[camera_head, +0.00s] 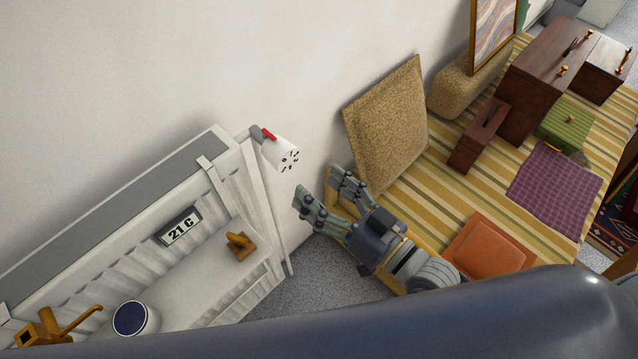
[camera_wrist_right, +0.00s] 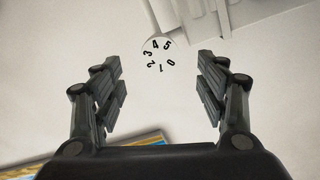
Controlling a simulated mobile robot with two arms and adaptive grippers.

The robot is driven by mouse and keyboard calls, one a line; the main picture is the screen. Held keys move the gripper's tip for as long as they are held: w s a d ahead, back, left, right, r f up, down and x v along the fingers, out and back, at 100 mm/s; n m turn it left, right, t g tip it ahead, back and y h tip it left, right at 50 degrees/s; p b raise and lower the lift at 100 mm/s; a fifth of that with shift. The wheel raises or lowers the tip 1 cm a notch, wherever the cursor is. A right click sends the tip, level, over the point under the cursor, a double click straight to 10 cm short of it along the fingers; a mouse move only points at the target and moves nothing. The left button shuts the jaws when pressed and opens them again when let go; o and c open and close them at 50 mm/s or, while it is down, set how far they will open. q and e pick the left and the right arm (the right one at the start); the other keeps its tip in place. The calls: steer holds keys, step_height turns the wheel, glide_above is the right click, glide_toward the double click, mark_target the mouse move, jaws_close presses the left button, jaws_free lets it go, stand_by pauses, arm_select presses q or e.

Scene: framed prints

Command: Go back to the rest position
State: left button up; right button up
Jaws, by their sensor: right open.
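My right gripper (camera_head: 325,196) is open and empty in the head view, in the gap between the white radiator unit and the striped table. Its fingers point up and left toward a white numbered dial knob (camera_head: 281,154) with a red mark, at the unit's upper right corner. The gripper is apart from the knob. In the right wrist view the two open fingers (camera_wrist_right: 162,88) frame the wall, and the dial (camera_wrist_right: 158,54) with digits shows between and beyond the tips. My left gripper is not in view.
The white radiator unit (camera_head: 190,275) holds a "21 C" display (camera_head: 179,227), a wooden piece (camera_head: 239,246) and a blue-topped cup (camera_head: 130,318).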

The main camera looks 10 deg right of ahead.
steer(key=shift+f, duration=0.1)
stand_by(0.3)
steer(key=s+d+f+g+h+b, duration=0.1)
steer(key=d+f+g+h, duration=0.2)
steer(key=f, duration=1)
steer(key=s+d+f+m+g+h, duration=0.15)
steer(key=d+f, duration=0.35)
steer(key=f, duration=0.7)
steer(key=d+f+n+g+h+b, duration=0.1)
steer(key=d+f+h, duration=0.3)
steer(key=f, duration=0.9)
steer(key=s+d+f+g, duration=0.4)
steer(key=s+f, duration=0.7)
steer(key=f, duration=0.2)
steer(key=s+f+g+h, duration=0.1)
steer(key=s+f, duration=0.3)
steer(key=s, duration=0.4)
steer(key=s+d+f+g+h+b, duration=0.1)
steer(key=s+f+g, duration=0.2)
steer(key=s+f, duration=0.2)
steer(key=s, duration=0.3)
steer(key=shift+s, duration=0.35)
steer(key=shift+m, duration=0.25)
